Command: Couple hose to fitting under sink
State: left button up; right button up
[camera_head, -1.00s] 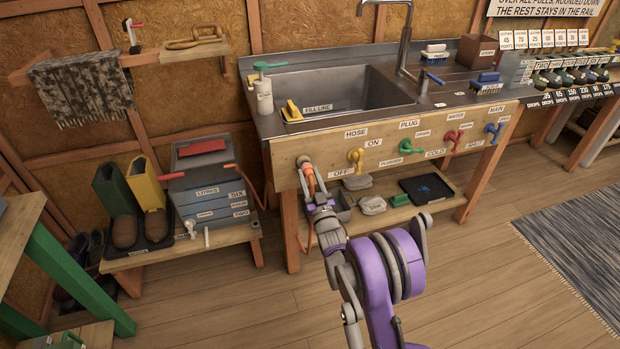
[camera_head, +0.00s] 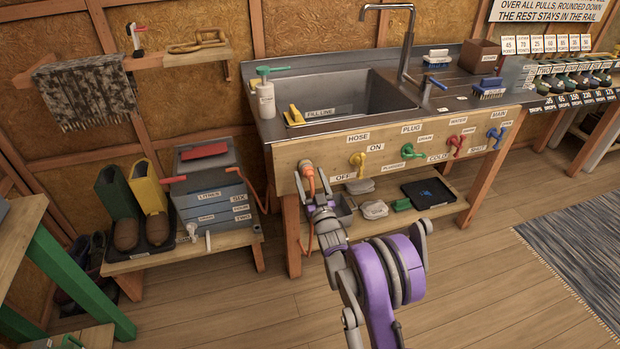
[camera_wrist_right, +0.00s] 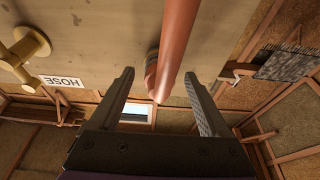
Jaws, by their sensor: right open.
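The orange hose (camera_head: 309,178) hangs at the left end of the sink's wooden front panel (camera_head: 333,158), its upper end by a grey fitting (camera_head: 305,163). Whether hose and fitting are joined is unclear. A thinner orange length shows lower by the bench leg. My right gripper (camera_head: 314,198) is just below the hose's upper part, pointing up at the panel. In the right wrist view the hose (camera_wrist_right: 178,45) runs down between the two open fingers (camera_wrist_right: 159,76), with gaps visible on both sides. My left gripper is out of view.
A yellow tap (camera_head: 357,160) is right of the hose, with green, red and blue taps further along. A grey stepped box (camera_head: 212,196) stands on a low bench at left. Trays and soft grey items lie on the shelf below. The floor in front is clear.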

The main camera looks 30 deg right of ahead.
jog(key=shift+s, duration=0.1)
jog(key=v, duration=1)
jog(key=shift+s+a+f, duration=0.15)
jog(key=shift+s, duration=0.1)
dwell(0.3)
